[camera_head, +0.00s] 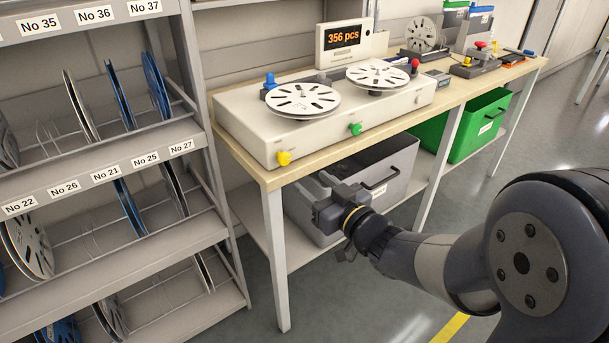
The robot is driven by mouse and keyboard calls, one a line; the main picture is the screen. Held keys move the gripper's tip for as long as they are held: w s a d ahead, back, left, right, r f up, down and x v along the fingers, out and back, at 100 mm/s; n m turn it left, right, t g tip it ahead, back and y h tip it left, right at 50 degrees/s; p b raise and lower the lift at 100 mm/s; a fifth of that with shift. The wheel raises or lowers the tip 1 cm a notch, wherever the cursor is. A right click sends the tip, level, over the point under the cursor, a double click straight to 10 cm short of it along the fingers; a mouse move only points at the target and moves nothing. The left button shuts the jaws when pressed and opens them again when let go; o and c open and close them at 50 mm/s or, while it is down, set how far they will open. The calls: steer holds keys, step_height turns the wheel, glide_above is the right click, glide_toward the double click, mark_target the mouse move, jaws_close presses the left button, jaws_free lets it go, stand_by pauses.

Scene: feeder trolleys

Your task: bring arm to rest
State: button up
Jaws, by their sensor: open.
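My arm reaches in from the right edge of the head view, and its grey links run left toward the bench. My gripper (319,184) is at the end of the arm, in front of the bench's front edge and before the grey bin. Its fingers point left and away, and they are apart with nothing seen between them. The grey bin behind partly blends with the fingers, so their exact gap is hard to see.
A bench (268,178) carries a reel counter (300,138) with two white reels and a display reading 356 pcs. A grey bin (395,165) and a green bin (480,125) sit on its lower shelf. A reel rack (100,165) stands left. Floor is clear in front.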

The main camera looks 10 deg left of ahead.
mark_target(286, 160)
steer(key=shift+s+d, duration=0.25)
steer(key=x, duration=1.1)
steer(key=shift+s, duration=0.1)
